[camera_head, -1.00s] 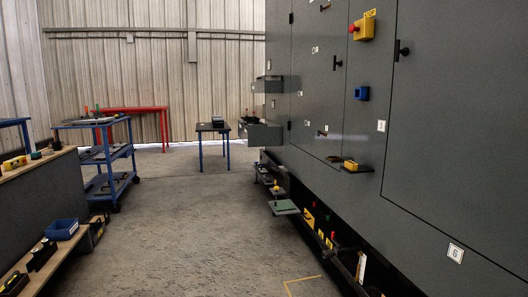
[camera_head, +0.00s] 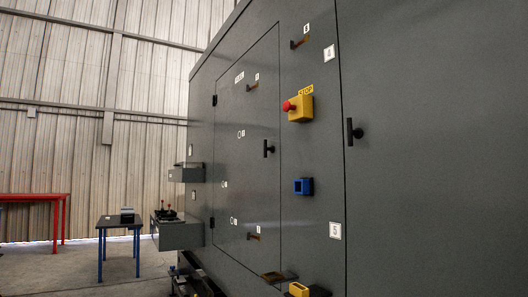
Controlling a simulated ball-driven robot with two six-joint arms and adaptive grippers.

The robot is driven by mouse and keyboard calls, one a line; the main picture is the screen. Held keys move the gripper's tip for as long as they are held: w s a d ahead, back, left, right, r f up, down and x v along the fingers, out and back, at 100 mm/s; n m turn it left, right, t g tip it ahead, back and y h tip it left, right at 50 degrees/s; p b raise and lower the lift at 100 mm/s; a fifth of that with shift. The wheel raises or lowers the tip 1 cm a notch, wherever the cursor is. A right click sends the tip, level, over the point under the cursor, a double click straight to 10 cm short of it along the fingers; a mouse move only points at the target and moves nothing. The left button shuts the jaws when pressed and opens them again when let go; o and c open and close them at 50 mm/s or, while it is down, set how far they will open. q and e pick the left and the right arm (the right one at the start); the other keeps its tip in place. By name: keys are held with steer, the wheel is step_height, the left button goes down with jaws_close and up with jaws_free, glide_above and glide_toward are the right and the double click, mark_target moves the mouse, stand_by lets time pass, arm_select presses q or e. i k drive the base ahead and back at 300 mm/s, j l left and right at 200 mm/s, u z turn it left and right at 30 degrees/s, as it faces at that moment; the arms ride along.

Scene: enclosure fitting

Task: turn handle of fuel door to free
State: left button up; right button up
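A grey door panel (camera_head: 232,150) is set in the large grey enclosure, with hinges on its left edge. A small white label (camera_head: 239,77) near its top is too small to read surely. A black handle (camera_head: 268,148) is on the door's right side and looks upright. A second black handle (camera_head: 353,131) stands upright on the larger panel to the right. Small brown latch-like pieces show at the door's upper part (camera_head: 253,87) and lower part (camera_head: 254,236). Neither of my grippers is in view.
A yellow box with a red stop button (camera_head: 300,107) and a blue holder (camera_head: 303,186) stick out right of the door. A grey shelf box (camera_head: 180,234), a small blue-legged table (camera_head: 120,221) and a red table (camera_head: 35,197) stand left. Open floor lies between them.

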mark_target(266, 148)
steer(key=i+j, duration=0.25)
steer(key=i+j+z, duration=0.1)
steer(key=j, duration=0.3)
steer(key=i+j, duration=0.55)
steer(key=j, duration=0.2)
steer(key=l+z, duration=0.05)
